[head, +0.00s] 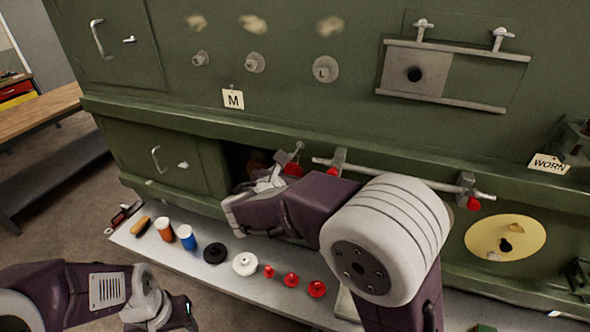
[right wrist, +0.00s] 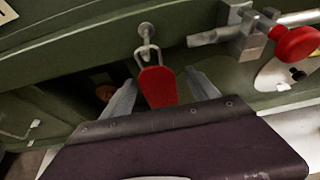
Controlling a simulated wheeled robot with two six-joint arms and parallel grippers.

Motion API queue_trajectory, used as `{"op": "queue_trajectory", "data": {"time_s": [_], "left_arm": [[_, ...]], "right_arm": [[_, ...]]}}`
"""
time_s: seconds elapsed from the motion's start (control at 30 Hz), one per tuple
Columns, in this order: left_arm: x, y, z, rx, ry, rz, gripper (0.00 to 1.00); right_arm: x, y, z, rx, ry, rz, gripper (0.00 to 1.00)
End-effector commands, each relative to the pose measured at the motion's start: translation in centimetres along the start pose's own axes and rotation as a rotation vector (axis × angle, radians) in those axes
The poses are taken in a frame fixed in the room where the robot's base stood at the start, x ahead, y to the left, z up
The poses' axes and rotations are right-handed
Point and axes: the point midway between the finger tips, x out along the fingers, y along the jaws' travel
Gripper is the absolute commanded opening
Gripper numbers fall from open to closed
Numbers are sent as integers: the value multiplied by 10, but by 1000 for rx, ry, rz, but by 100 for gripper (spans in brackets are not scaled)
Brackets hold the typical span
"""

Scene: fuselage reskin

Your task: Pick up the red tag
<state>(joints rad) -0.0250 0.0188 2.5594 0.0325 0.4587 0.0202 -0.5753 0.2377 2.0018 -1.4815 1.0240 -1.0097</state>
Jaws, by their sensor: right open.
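The red tag (head: 293,169) hangs from a metal loop on a small peg just under the green ledge. It shows larger in the right wrist view (right wrist: 158,88). My right gripper (head: 272,176) is open, its fingers pointing at the tag. In the right wrist view the tag appears between the two spread fingers (right wrist: 162,92), with a gap on each side. I cannot tell whether the fingertips reach its depth. My left arm shows at the lower left of the head view, and its fingers are not clearly visible.
A rod (head: 400,176) with clamps and red knobs runs just right of the tag. A dark opening lies behind the gripper. Below, a grey shelf (head: 213,271) holds cups, discs and red pieces.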

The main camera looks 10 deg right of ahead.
Motion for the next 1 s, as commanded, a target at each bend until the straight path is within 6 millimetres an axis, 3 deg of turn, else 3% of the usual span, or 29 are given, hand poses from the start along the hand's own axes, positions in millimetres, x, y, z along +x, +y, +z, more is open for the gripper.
{"op": "queue_trajectory", "data": {"time_s": [0.27,0.37,0.5,0.53,0.87,0.93,1.0], "left_arm": [[-2,0,0,0,-1,0,50],[-2,0,0,0,-1,0,50],[-2,0,0,0,-1,0,50],[-2,0,0,0,-1,0,50],[2,0,0,0,-1,0,50],[5,0,1,0,-1,0,50],[10,0,1,0,-1,0,50]], "right_arm": [[9,0,-1,1,1,1,69],[9,0,-1,1,1,1,47],[9,0,-1,2,1,1,8],[9,0,-1,2,1,0,5],[6,0,4,5,-1,1,5],[4,0,12,8,-2,2,5],[-7,2,6,2,0,6,5]]}}
